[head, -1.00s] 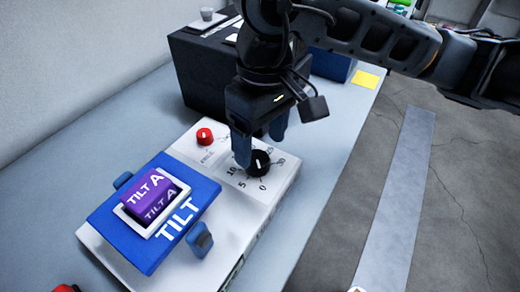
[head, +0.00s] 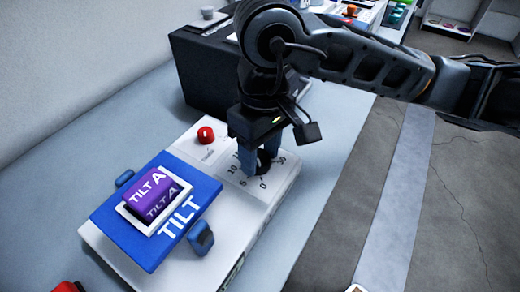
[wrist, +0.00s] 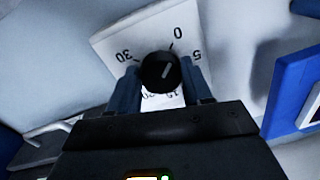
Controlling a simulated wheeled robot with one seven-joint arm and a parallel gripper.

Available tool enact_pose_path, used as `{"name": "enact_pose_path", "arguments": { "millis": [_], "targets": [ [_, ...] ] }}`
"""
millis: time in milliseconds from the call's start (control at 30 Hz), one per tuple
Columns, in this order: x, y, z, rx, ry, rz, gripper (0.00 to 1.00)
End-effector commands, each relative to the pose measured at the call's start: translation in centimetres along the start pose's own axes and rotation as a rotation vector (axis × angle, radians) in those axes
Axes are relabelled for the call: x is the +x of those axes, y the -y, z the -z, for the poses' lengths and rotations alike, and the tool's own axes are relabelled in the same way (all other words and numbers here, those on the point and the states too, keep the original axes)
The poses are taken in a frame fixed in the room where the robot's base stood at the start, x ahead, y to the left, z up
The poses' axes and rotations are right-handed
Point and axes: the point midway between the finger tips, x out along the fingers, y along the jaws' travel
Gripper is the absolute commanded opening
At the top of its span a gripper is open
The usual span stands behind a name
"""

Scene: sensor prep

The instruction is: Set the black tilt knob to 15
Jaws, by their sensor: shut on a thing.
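The black tilt knob (head: 264,161) stands on the white dial end of the instrument (head: 268,195), mostly hidden by my fingers in the head view. In the wrist view the round knob (wrist: 157,73) shows from above, its white line lying roughly along the direction of the 0 mark. The marks 0, 5 and 30 are readable there; those near 15 are partly covered. My gripper (head: 257,163) points down over the dial. Its two blue fingers are shut on the knob from both sides, also in the wrist view (wrist: 163,88).
A red knob (head: 206,134) stands left of the dial. A blue TILT plate (head: 190,228) with a purple TILT A block (head: 158,194) and blue side tabs covers the front of the instrument. A dark box (head: 205,75) stands behind. The grey table is clear to the right.

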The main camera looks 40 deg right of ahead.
Motion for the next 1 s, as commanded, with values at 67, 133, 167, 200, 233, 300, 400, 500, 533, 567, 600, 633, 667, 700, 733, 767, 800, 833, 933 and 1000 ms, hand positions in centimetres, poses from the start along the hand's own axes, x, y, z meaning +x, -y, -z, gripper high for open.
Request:
{"name": "enact_pose_path", "arguments": {
  "millis": [67, 133, 167, 200, 233, 300, 400, 500, 533, 567, 600, 633, 667, 700, 733, 767, 800, 833, 933, 1000],
  "targets": [
    [-0.01, 0.03, 0.00, -0.001, 0.000, 0.001, 0.32],
    [-0.01, 0.04, 0.00, -0.001, 0.000, 0.001, 0.25],
    [-0.02, 0.04, 0.00, -0.001, 0.000, 0.001, 0.22],
    [-0.02, 0.04, 0.00, -0.001, 0.000, 0.001, 0.19],
    [-0.01, 0.04, 0.00, -0.001, 0.000, 0.001, 0.19],
    [0.02, 0.04, 0.00, 0.000, -0.001, 0.001, 0.19],
    [0.14, 0.03, 0.01, 0.003, -0.001, 0.001, 0.19],
    [0.32, 0.02, 0.00, 0.013, -0.002, 0.000, 0.19],
    [0.39, 0.01, 0.01, 0.016, -0.003, -0.001, 0.19],
    [0.46, 0.01, 0.02, 0.021, -0.004, -0.001, 0.19],
    [0.55, 0.02, 0.01, 0.028, -0.004, -0.001, 0.19],
    [0.60, 0.00, 0.04, 0.034, -0.006, -0.002, 0.19],
    [0.67, 0.02, 0.05, 0.042, -0.006, -0.001, 0.19],
    [0.73, -0.01, 0.07, 0.053, -0.008, -0.002, 0.19],
    [0.80, -0.01, 0.04, 0.061, -0.008, -0.002, 0.19],
    [0.84, -0.03, 0.05, 0.071, -0.010, -0.003, 0.19],
    [0.89, -0.01, 0.03, 0.083, -0.010, -0.003, 0.19],
    [0.89, -0.02, 0.05, 0.094, -0.012, -0.003, 0.19],
    [0.93, 0.01, 0.06, 0.130, -0.015, -0.003, 0.19],
    [0.91, 0.04, 0.03, 0.157, -0.015, -0.002, 0.19]
  ]
}}
